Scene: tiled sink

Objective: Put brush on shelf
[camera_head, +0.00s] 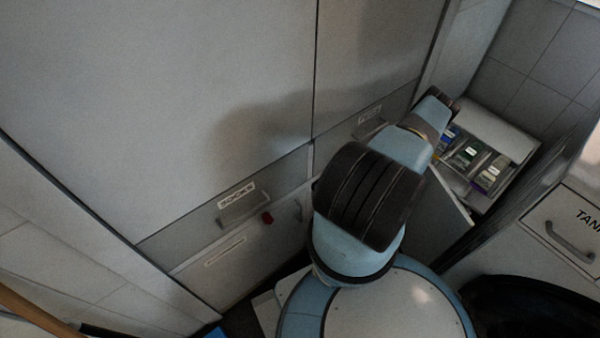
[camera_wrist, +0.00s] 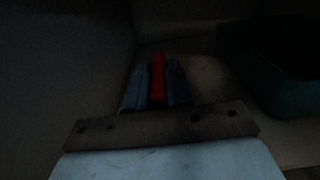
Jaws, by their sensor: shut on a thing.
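My gripper (camera_wrist: 157,88) shows in the dark wrist view, its two blue fingers shut on a narrow red thing (camera_wrist: 158,66), seemingly the brush. Only this red part shows; its full shape cannot be told. In the wrist view a pale surface lies beyond the fingertips, and whether the red thing touches it is unclear. In the head view my arm reaches up and right, and my gripper and the brush are hidden. Which surface is the shelf cannot be told surely.
A dark green box-like thing (camera_wrist: 285,68) stands at the right in the wrist view. In the head view an open compartment (camera_head: 518,146) holds several small containers (camera_head: 466,155). Cabinet fronts (camera_head: 180,90) fill the left, and a drawer with a handle (camera_head: 570,238) is at the right.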

